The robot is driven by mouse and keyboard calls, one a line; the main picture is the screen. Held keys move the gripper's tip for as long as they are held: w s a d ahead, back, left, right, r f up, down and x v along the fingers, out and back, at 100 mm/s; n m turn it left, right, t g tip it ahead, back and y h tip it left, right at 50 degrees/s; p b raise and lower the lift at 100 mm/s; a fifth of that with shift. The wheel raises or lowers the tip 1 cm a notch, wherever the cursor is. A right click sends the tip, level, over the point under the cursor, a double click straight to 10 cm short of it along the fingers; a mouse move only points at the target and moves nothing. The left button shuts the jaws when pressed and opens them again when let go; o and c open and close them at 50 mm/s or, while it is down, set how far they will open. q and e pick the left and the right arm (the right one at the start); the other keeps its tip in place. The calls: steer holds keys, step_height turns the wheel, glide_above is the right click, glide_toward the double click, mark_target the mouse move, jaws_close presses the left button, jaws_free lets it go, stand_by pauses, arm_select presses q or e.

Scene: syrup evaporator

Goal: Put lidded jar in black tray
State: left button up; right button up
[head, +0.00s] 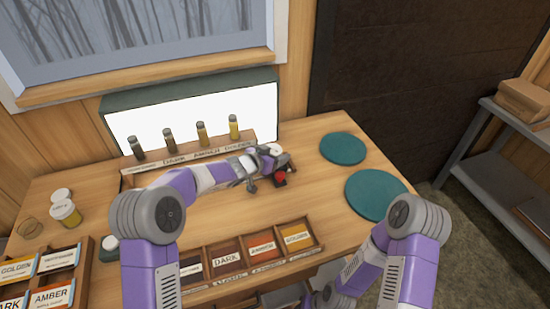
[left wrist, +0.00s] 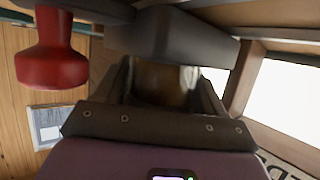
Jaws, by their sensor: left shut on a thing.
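My left gripper (head: 268,163) reaches over the middle of the table, in front of the row of small sample bottles. It is shut on a lidded jar; the white lid (head: 276,149) shows at its far side. In the left wrist view the jar's brownish body (left wrist: 160,84) shows dimly between the fingers, mostly hidden by them. I cannot tell whether the jar touches the table. A red-handled thing (head: 280,176) stands close beside the gripper, and its red knob (left wrist: 50,55) shows in the left wrist view. I cannot make out the black tray. My right gripper is out of view.
Several sample bottles (head: 201,131) stand before a bright panel (head: 195,108). Two green round mats (head: 343,148) (head: 372,192) lie at the right. A wooden label box (head: 248,262) is at the front; another jar (head: 66,213) stands at the left. Bare table lies right of the gripper.

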arm_select(q)
steer(key=shift+r, duration=0.1)
steer(key=shift+f, duration=0.2)
steer(key=o, duration=1.2)
steer(key=shift+r, duration=0.15)
steer(key=shift+s+a+r, duration=0.1)
steer(key=shift+s+r, duration=0.05)
steer(key=p+v, duration=0.1)
steer(key=v, duration=1)
steer(key=shift+s+a+p, duration=0.2)
steer(key=shift+s+p, duration=0.05)
steer(key=shift+p, duration=0.1)
